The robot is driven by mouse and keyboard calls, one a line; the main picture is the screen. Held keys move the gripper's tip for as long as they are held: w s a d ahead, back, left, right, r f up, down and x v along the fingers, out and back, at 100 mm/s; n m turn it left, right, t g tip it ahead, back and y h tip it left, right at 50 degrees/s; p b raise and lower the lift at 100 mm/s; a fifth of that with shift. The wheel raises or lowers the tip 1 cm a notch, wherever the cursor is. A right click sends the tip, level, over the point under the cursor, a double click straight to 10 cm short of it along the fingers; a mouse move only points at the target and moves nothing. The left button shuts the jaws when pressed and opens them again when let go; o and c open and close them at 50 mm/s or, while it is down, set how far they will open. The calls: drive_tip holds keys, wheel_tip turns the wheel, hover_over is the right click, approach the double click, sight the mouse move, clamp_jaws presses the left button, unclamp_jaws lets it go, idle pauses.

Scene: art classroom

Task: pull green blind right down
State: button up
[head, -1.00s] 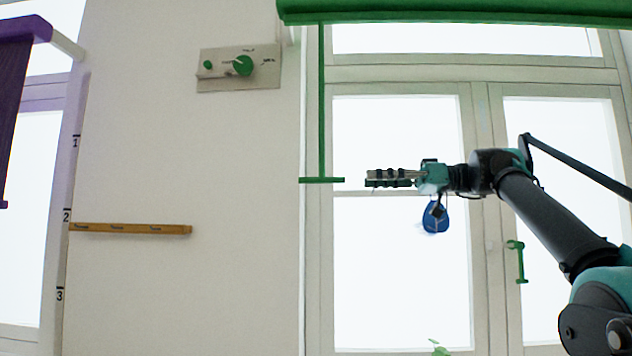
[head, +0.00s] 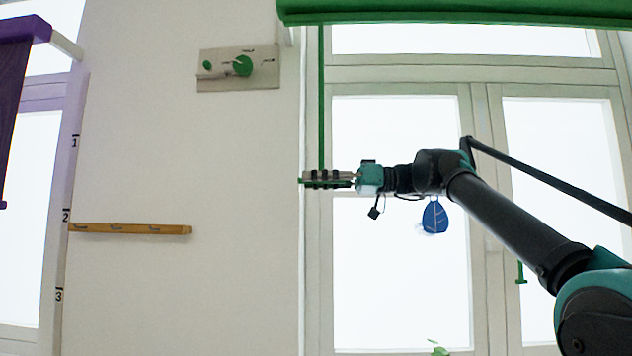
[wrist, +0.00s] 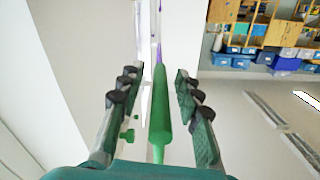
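The green blind (head: 450,12) is rolled up at the top of the right window in the head view. A thin green rod (head: 321,90) hangs from its left end, with a short green crossbar at the bottom. My gripper (head: 308,179) is level with that crossbar and mostly hides it in the head view. In the wrist view the green bar (wrist: 159,115) runs lengthwise between my two fingers (wrist: 154,84). There is a visible gap on both sides, so my gripper is open around it.
A wall panel with a green dial (head: 243,66) is at the upper left. A wooden hook rail (head: 130,229) is on the wall below it. A purple blind (head: 22,31) is at the far left. A blue leaf ornament (head: 434,216) hangs by the window, behind my arm.

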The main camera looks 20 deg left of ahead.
clamp_jaws()
idle(0.3)
drive_tip(key=shift+f, duration=0.1)
wheel_tip(320, 180, down, 58)
drive_tip(key=shift+f, duration=0.2)
unclamp_jaws()
drive_tip(key=shift+d, duration=0.1)
drive_tip(key=v, duration=1.1)
drive_tip(key=shift+d, duration=0.4)
